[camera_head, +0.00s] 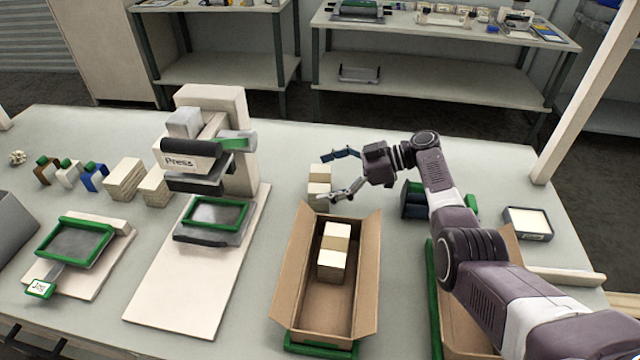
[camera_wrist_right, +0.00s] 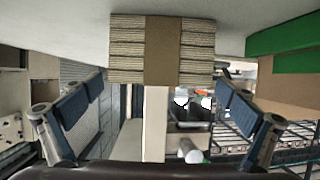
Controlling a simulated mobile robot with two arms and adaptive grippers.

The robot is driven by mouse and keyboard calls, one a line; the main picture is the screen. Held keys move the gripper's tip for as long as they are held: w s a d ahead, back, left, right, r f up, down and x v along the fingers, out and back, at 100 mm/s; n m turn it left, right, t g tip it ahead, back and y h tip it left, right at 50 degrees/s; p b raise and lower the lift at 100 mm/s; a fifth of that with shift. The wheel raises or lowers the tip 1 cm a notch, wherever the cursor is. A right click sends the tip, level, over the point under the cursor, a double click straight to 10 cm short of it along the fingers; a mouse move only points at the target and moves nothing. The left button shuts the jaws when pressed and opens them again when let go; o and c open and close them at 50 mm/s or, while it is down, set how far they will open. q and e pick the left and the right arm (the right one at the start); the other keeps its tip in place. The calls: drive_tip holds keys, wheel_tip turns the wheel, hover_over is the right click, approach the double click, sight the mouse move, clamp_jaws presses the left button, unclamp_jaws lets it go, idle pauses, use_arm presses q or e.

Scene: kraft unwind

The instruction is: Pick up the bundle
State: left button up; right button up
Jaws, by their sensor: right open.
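A bundle (camera_head: 318,173) of pale stacked cards with a brown kraft band lies on the table behind the open cardboard box. In the right wrist view the bundle (camera_wrist_right: 197,50) shows its layered edge and its band, ahead of and between the fingers. My right gripper (camera_head: 330,177) is open, its two fingers spread on either side of the bundle in the head view. It holds nothing. I cannot tell whether a finger touches the bundle. My left gripper is out of view.
A press (camera_head: 215,130) stands left. A second box (camera_head: 460,330) lies under my right arm, and a small tray (camera_head: 528,224) stands at right.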

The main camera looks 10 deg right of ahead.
drive_tip(key=shift+w+a+f, duration=0.1)
drive_tip(key=shift+a+f, duration=0.1)
drive_tip(key=shift+a, duration=0.2)
drive_tip(key=shift+c, duration=0.3)
drive_tip(key=c, duration=1.3)
drive_tip(key=shift+o, duration=0.2)
drive_tip(key=shift+r, duration=0.2)
